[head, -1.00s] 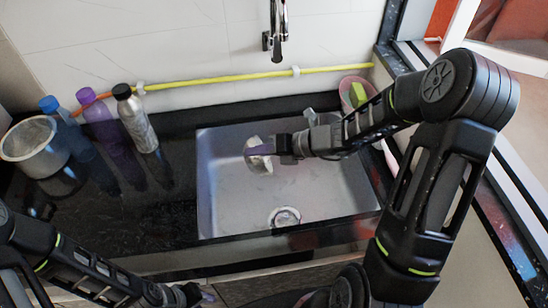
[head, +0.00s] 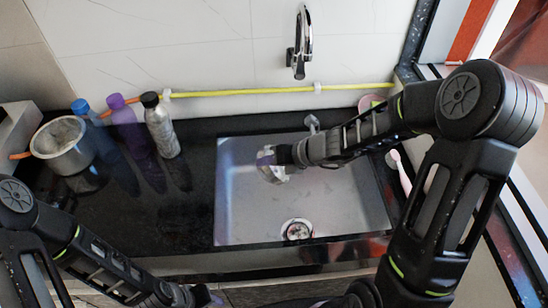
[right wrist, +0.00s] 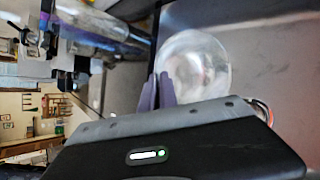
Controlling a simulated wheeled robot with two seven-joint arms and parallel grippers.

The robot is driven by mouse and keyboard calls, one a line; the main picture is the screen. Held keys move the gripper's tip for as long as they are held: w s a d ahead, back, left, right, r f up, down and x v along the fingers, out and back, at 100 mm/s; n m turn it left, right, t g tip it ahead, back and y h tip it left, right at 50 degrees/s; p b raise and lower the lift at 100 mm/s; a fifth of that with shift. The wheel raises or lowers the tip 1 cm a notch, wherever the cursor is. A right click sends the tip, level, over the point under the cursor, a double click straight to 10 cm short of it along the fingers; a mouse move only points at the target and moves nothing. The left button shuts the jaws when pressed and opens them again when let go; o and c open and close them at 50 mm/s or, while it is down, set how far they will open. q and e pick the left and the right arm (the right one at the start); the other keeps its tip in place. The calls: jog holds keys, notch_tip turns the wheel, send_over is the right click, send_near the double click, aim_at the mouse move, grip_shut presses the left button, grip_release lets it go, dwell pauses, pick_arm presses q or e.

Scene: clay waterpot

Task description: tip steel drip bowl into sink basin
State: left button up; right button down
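The small steel drip bowl (head: 277,175) is held over the left part of the sink basin (head: 340,200), tilted well over on its side. My right gripper (head: 268,159) is shut on its rim. In the right wrist view the bowl (right wrist: 200,62) shows as a round, shiny shape beside the closed purple fingers (right wrist: 157,93). I cannot tell whether anything is in the bowl. My left gripper (head: 205,297) is low at the bottom edge of the head view, partly cut off, and its opening is unclear.
A steel pot (head: 62,150), a blue bottle (head: 88,115), a purple bottle (head: 125,120) and a grey bottle (head: 160,128) stand on the black counter at left. A faucet (head: 300,45) hangs above the sink, whose drain (head: 297,229) is clear. A brush (head: 399,168) lies at right.

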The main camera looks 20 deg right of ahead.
jog(key=shift+w+a+f+h, duration=0.1)
jog(key=shift+a+f+h, duration=0.1)
jog(key=shift+a+h, duration=0.4)
jog(key=shift+w+a+f+n+g+h, duration=0.1)
jog(key=shift+a+f+n+g+h, duration=0.1)
jog(key=shift+a+f+n+h, duration=0.25)
jog(key=shift+w+a+f+n+g+h, duration=0.1)
jog(key=shift+a+n+g+h, duration=0.15)
jog(key=shift+h, duration=0.4)
jog(key=shift+a+f+g+h+p, duration=0.15)
jog(key=shift+a+f+h+p, duration=0.2)
jog(key=shift+h, duration=0.25)
jog(key=shift+a+f+g+h+p, duration=0.1)
jog(key=shift+a+f+h+p, duration=0.2)
jog(key=shift+f+h, duration=0.25)
jog(key=shift+d+r, duration=0.1)
jog(key=shift+r, duration=0.05)
